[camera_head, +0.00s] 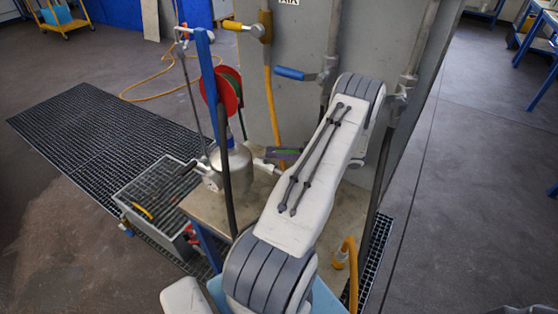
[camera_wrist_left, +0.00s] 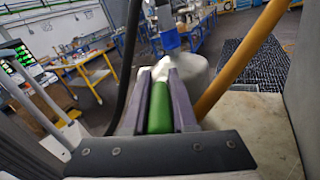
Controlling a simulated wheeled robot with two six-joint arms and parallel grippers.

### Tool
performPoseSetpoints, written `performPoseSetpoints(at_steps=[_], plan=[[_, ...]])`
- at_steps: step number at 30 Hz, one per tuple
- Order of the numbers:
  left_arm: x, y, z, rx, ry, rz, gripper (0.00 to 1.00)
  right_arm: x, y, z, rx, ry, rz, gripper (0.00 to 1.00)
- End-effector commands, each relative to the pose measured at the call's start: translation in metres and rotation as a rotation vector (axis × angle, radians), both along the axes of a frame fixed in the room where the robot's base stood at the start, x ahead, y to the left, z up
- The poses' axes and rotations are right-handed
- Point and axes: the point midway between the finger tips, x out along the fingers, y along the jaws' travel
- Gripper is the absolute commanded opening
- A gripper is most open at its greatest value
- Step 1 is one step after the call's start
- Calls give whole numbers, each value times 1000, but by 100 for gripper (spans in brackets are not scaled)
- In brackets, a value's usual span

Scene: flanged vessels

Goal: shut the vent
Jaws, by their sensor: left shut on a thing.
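A silver flanged vessel (camera_head: 232,170) stands on a pale bench beside a grey panel. A short metal fitting on its right side leads to a green handle (camera_head: 286,152), which looks like the vent's handle. My left gripper (camera_head: 284,154) is shut on this handle, its purple fingers on either side. In the left wrist view the green handle (camera_wrist_left: 160,108) lies lengthwise between the fingers of my left gripper (camera_wrist_left: 160,86), with the silver fitting just beyond. My left arm hides part of the bench. My right gripper is out of view.
The grey panel (camera_head: 300,50) carries a blue-handled valve (camera_head: 290,73) and a yellow-handled valve (camera_head: 238,26). A red hose reel (camera_head: 222,90) and a dark hose (camera_head: 225,170) stand close to the vessel. Floor grating (camera_head: 90,130) lies left; open floor lies right.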

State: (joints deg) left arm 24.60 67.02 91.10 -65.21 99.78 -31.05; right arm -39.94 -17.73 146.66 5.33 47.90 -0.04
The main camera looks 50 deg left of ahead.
Motion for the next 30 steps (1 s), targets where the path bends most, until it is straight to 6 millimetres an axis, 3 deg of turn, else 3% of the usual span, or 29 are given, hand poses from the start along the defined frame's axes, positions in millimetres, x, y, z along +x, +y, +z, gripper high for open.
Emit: performPoseSetpoints(at_steps=[17,18,20,30], plan=[[6,-4,-2,-3,-7,35,0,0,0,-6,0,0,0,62],[6,-3,-2,-3,-7,35,30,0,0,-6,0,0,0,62],[5,-3,-2,-3,-7,36,52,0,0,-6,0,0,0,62],[1,1,-1,-2,-5,45,56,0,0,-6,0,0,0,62]])
